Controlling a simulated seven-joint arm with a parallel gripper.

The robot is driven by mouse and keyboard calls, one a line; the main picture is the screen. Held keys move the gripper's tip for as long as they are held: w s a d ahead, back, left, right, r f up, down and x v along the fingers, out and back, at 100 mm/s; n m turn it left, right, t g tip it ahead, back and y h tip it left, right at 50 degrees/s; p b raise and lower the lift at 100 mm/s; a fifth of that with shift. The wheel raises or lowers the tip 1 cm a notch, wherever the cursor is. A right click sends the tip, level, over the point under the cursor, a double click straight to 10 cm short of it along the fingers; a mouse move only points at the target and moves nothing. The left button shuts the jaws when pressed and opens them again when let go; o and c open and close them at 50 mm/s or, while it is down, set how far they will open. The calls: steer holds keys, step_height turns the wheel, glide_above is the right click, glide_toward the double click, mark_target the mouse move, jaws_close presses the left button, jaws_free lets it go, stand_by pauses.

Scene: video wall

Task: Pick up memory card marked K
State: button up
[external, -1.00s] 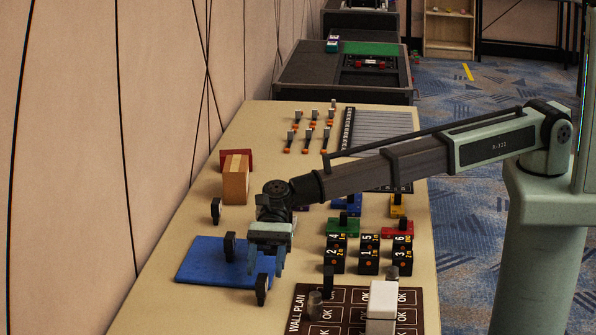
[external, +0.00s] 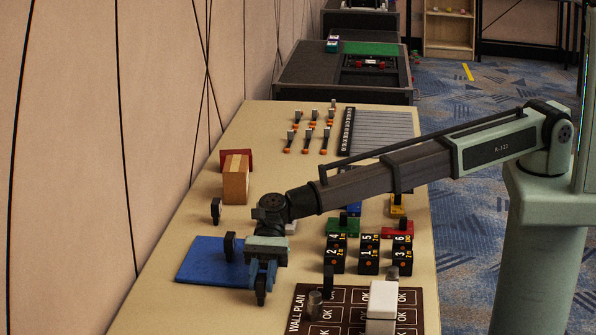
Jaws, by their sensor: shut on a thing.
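My gripper (external: 263,277) is lowered over a small black upright piece (external: 261,294) by the right front edge of the blue mat. It is shut on this piece, and the fingers hide its upper part. I see no clear gap under the held piece.
The blue mat (external: 200,262) lies on the beige table. A wooden block (external: 236,182) stands behind it. Black numbered blocks (external: 368,262) and the wall plan board (external: 345,295) with a white block (external: 383,300) are to the right. The wall runs along the left.

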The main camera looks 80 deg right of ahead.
jaws_close()
